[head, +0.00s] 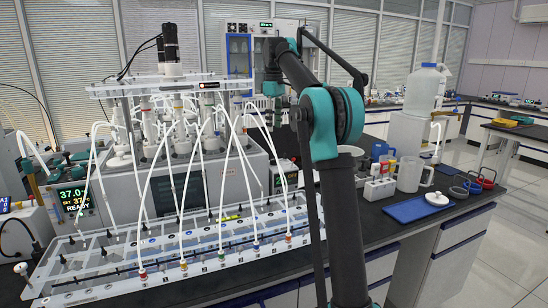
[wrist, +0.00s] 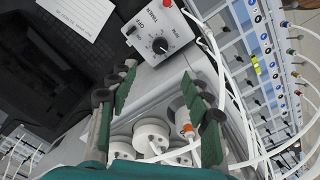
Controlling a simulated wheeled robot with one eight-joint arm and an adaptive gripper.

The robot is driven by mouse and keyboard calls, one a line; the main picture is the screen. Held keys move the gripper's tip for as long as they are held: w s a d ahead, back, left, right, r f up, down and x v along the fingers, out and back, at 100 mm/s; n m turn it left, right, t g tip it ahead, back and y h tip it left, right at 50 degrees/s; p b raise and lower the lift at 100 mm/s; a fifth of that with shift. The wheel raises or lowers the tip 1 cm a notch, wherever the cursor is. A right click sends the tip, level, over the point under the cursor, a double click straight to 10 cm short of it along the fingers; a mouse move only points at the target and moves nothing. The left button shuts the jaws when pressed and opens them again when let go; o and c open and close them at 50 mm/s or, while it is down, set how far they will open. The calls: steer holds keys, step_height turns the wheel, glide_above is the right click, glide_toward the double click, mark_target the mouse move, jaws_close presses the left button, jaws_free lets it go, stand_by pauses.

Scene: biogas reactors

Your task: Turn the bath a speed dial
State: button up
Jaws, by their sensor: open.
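A small black dial (wrist: 160,45) with a white pointer mark sits on a light grey control box (wrist: 148,28) in the wrist view. The box face reads RPM, OFF and TIMER, and a red knob (wrist: 167,3) shows at its top edge. I cannot read which bath it belongs to. My gripper (wrist: 160,88) is open, with its green-padded fingers apart and nothing held between them. In the picture, the dial lies above the gap between the fingertips, clear of both. In the head view, my arm reaches over the bench and the dial cannot be made out.
White-capped vessels (wrist: 152,135) stand below and between my fingers in the wrist view, with white tubes to the right. In the head view, a long clear rack (head: 100,255) with arching tubes fills the bench front. A blue tray (head: 410,209) lies to the right.

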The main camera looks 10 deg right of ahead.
mark_target(274, 162)
step_height(274, 162, down, 14)
steer(key=shift+r, duration=0.1)
stand_by(0.4)
jaws_close()
